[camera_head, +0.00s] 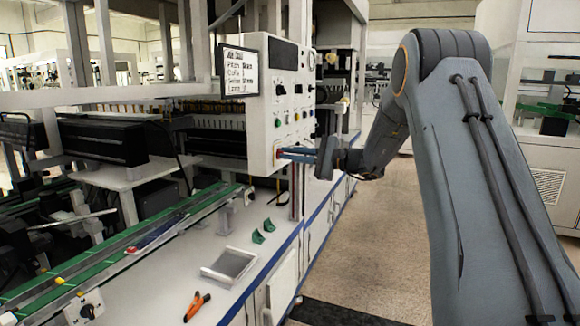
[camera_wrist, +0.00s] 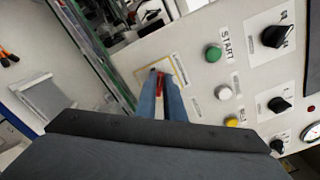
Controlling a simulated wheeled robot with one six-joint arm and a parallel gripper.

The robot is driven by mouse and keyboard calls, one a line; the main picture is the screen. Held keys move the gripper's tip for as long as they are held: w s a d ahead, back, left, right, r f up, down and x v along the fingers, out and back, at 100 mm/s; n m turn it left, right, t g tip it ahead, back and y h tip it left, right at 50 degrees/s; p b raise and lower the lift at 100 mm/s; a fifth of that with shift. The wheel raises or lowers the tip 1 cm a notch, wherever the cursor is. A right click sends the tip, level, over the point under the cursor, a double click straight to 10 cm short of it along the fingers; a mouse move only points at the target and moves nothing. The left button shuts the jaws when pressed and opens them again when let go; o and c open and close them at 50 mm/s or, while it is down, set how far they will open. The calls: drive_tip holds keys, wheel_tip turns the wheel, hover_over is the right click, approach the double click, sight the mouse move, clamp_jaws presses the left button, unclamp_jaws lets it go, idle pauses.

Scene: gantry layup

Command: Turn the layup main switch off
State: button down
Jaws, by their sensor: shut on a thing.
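The main switch (camera_wrist: 160,83) shows as a small red handle between my fingers, in front of a yellow-outlined square on the white control panel (camera_head: 264,110). My gripper (camera_head: 287,154) reaches the panel's lower part from the right. Its two blue fingers are closed on the red handle, as the wrist view (camera_wrist: 160,78) shows. The fingers hide most of the switch, so its exact turn angle cannot be told.
A green START button (camera_wrist: 213,53), a white button (camera_wrist: 223,92), a yellow button (camera_wrist: 232,122) and black knobs (camera_wrist: 277,36) sit close by on the panel. Below are a grey tray (camera_head: 230,265), orange-handled pliers (camera_head: 196,306) and green pieces (camera_head: 258,236) on the worktop.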

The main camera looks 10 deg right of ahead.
drive_tip(key=n+b, duration=0.3)
drive_tip(key=b, duration=0.2)
drive_tip(key=f+n+b, duration=0.1)
drive_tip(key=n+b, duration=0.3)
drive_tip(key=b, duration=0.1)
drive_tip(key=shift+s, duration=0.1)
drive_tip(key=shift+a+b, duration=0.1)
drive_tip(key=shift+b, duration=0.2)
drive_tip(key=c, duration=1.9)
unclamp_jaws()
drive_tip(key=shift+r, duration=0.1)
drive_tip(key=shift+o, duration=0.2)
drive_tip(key=shift+s, duration=0.1)
drive_tip(key=v, duration=0.8)
drive_tip(key=shift+a, duration=0.2)
